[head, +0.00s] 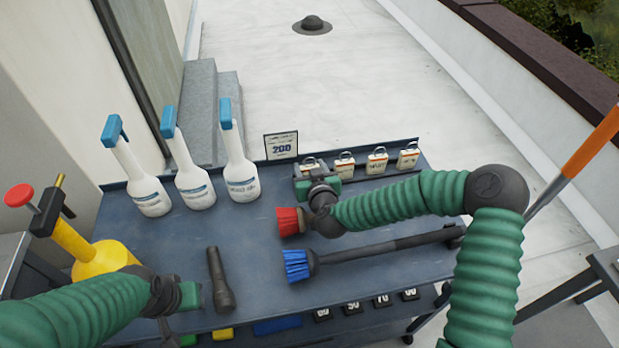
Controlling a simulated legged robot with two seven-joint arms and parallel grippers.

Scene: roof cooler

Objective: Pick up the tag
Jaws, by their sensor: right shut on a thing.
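Several small white tags with dark loops on top stand in a row along the back right of the blue-grey cart top. The leftmost tag (309,165) is at my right gripper (316,184), which is shut on it; the gripper hides its lower part. The other tags (345,162), (377,159) and (408,155) stand to its right, clear of the gripper. My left gripper (190,297) is low at the cart's front left, away from the tags; its fingers do not show clearly.
A sign reading 200 (281,145) stands behind the cart top (250,225). A lower shelf holds numbered items.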

